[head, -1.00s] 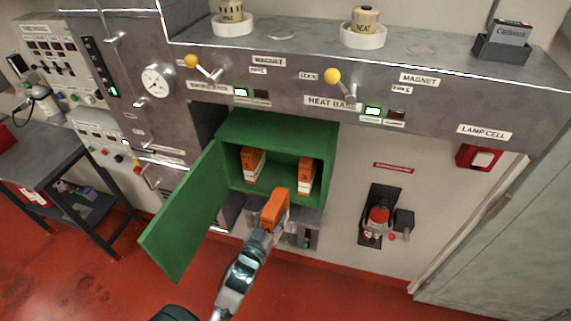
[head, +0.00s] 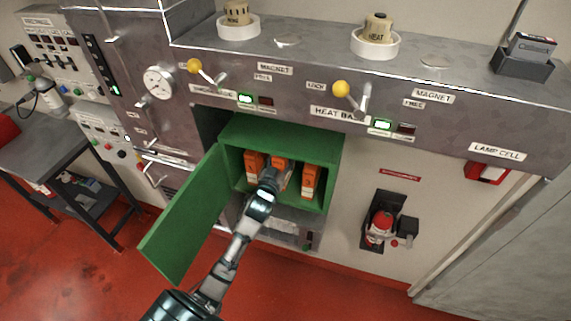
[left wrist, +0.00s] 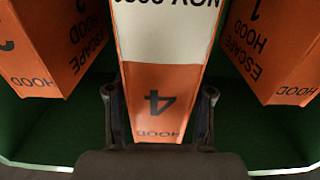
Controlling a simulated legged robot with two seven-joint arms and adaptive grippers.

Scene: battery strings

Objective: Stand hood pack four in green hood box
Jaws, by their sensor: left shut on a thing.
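The green hood box (head: 228,168) is open at the front, its door (head: 185,220) swung out to the left. My left gripper (head: 270,178) reaches into its opening and is shut on hood pack four (head: 281,164), an orange and white pack. In the left wrist view the pack (left wrist: 160,95), marked 4, sits between the two fingers (left wrist: 158,105). It is between two other orange packs, one on the left (head: 254,165) and one on the right (head: 310,180). Whether its base touches the box floor is hidden. My right gripper is not in view.
The left wrist view shows gaps beside the held pack, with the left pack (left wrist: 55,50) and the right pack, marked 1 (left wrist: 275,50), close by. A grey ledge with levers (head: 340,89) overhangs the box. A red device (head: 380,225) is on the wall to the right.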

